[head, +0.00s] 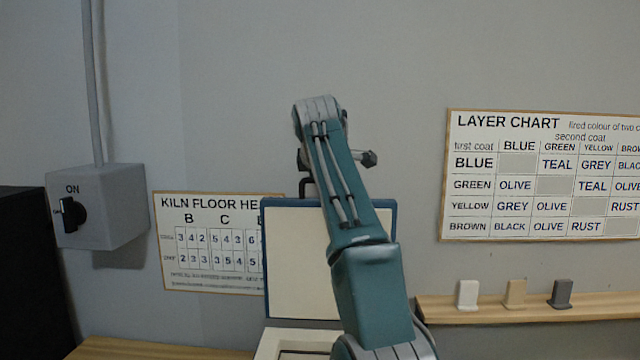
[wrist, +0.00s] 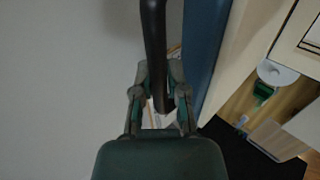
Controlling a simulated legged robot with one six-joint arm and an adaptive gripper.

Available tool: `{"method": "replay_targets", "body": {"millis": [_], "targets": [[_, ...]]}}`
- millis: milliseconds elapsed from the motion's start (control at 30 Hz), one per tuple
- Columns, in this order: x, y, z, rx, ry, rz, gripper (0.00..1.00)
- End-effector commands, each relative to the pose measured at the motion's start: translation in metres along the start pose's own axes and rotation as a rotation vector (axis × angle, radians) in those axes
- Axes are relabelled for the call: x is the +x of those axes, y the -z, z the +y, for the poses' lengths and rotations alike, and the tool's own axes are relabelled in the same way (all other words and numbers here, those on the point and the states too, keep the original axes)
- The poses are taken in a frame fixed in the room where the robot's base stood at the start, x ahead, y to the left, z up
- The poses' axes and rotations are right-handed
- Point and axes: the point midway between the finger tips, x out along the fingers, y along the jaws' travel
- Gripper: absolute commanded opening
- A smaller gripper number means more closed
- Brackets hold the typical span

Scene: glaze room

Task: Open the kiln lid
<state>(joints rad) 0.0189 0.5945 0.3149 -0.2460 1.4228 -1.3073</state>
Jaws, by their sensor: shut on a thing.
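The kiln lid (head: 297,262) stands raised, close to upright, with its cream inner face and blue rim towards me in the head view. The cream kiln body (head: 272,345) shows below it, partly hidden by my arm. In the wrist view, my gripper (wrist: 160,98) is shut on the black bar of the lid handle (wrist: 153,40). The blue side of the lid shows beside it (wrist: 207,50). In the head view, a bit of the dark handle shows above the lid's top edge (head: 304,187); my fingertips are mostly hidden behind my arm.
A grey switch box (head: 98,208) marked ON is on the left wall. A kiln floor chart (head: 210,275) hangs partly behind the lid. A layer chart (head: 545,175) hangs at right above a wooden shelf (head: 500,310) with three small pieces. The wall above the lid is bare.

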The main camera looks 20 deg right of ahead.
Motion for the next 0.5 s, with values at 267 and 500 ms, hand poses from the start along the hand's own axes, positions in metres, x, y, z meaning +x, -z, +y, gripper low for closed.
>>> {"method": "replay_targets", "body": {"millis": [267, 500], "targets": [[0.0007, 0.0003, -0.0003, 0.000, 0.002, 0.001, 0.00], [0.0003, 0.0002, -0.0002, 0.000, 0.001, 0.001, 0.54]]}}
